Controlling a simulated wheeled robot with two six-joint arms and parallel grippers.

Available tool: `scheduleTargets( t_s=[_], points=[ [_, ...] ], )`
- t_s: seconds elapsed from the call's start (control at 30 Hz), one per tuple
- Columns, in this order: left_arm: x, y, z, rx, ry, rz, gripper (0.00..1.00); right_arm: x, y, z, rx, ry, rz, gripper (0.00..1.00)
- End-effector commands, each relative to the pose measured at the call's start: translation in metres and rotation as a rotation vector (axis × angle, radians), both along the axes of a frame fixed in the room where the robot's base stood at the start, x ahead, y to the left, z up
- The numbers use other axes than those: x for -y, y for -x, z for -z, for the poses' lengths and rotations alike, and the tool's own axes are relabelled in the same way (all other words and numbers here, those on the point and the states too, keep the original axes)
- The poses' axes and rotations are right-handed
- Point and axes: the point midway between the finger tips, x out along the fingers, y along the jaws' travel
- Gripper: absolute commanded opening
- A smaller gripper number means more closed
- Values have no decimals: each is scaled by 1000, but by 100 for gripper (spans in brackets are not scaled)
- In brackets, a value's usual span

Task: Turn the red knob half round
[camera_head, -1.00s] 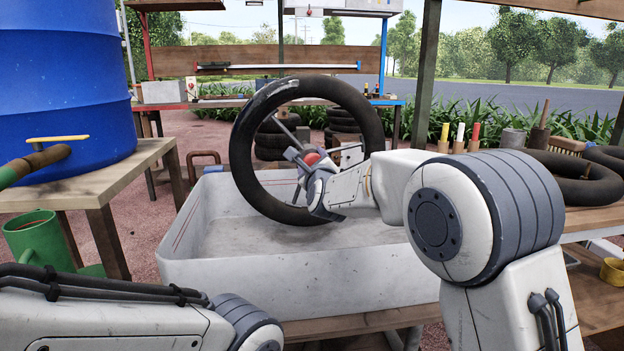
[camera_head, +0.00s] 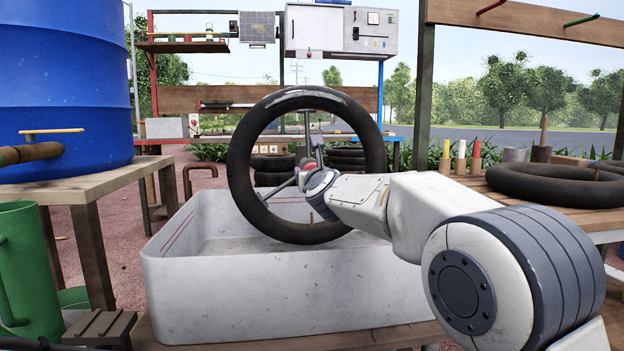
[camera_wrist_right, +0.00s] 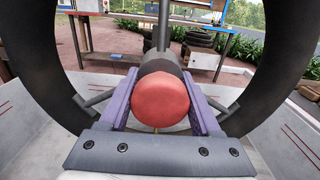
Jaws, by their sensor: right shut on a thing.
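The red knob (camera_wrist_right: 160,99) sits at the hub of a big black ring (camera_head: 243,185) with grey metal spokes. In the head view the knob (camera_head: 308,165) is small and partly covered by my right gripper. The ring stands upright over a white tub (camera_head: 290,300). My right gripper (camera_wrist_right: 160,90) has its purple fingers on both sides of the knob and is shut on it. In the head view the right gripper (camera_head: 310,177) reaches in from the right. One spoke runs straight up from the hub. My left gripper is out of the picture.
A blue barrel (camera_head: 65,95) stands on a wooden table (camera_head: 85,185) at the left, with a green can (camera_head: 28,270) below. A bench at the right holds a black tube (camera_head: 555,183). Shelves and a road lie behind.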

Motion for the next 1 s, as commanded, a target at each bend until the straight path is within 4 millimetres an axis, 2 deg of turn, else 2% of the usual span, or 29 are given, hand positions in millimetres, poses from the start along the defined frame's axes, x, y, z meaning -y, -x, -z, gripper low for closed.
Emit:
scheduleTargets(
  t_s=[0.5,0.53,0.6,1.0],
  points=[
    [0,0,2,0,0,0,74,0,0,2,-7,-18,-1,9],
    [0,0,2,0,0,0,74,0,0,2,-7,-18,-1,72],
    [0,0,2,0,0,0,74,0,0,2,-7,-18,0,93],
    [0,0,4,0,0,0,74,1,6,0,-2,-18,0,93]
  ],
)
